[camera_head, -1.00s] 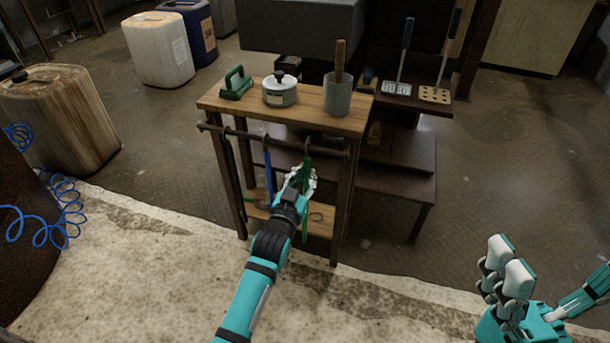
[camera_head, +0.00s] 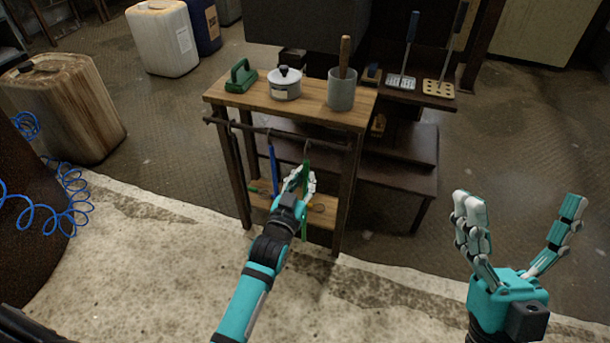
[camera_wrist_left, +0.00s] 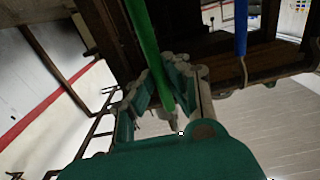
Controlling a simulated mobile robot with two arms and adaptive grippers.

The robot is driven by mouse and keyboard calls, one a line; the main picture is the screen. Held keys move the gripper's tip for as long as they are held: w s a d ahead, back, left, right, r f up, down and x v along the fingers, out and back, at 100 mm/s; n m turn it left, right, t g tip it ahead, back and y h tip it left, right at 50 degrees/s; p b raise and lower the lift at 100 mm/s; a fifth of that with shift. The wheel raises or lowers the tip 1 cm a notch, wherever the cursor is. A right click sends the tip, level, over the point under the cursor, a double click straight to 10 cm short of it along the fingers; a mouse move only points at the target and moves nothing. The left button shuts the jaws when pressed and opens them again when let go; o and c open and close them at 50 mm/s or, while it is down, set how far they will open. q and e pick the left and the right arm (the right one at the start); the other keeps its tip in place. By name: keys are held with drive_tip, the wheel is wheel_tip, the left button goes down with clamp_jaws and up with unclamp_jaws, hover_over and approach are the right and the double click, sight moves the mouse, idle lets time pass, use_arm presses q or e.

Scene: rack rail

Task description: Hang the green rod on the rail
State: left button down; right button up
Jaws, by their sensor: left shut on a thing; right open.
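The green rod (camera_head: 305,178) is upright in my left gripper (camera_head: 299,187), which is shut on it in front of the small wooden table. The rod also shows between the fingers in the left wrist view (camera_wrist_left: 143,45). The rod's upper end is close to the dark rail (camera_head: 275,133) along the table's front; I cannot tell whether its hook rests on the rail. A blue rod (camera_head: 273,165) hangs from the rail just left of the green one, and it also shows in the left wrist view (camera_wrist_left: 241,30). My right gripper (camera_head: 520,215) is open and empty at the lower right.
Dark shelves (camera_head: 400,165) stand to the right. The floor near my right gripper is clear.

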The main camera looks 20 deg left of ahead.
use_arm(q)
drive_tip(key=shift+s+r+p, duration=0.1)
drive_tip(key=shift+s+p, duration=0.45)
drive_tip(key=shift+s, duration=0.3)
drive_tip(key=shift+s+a+p, duration=0.1)
drive_tip(key=shift+s+p, duration=0.4)
drive_tip(key=shift+s, duration=0.35)
use_arm(e)
drive_tip(key=w+f+g+h, duration=0.2)
drive_tip(key=w+f+g, duration=0.3)
drive_tip(key=w+f, duration=0.1)
drive_tip(key=shift+a+f+g, duration=0.25)
drive_tip(key=shift+a+g, duration=0.1)
drive_tip(key=shift+g, duration=0.05)
drive_tip(key=shift+w, duration=0.1)
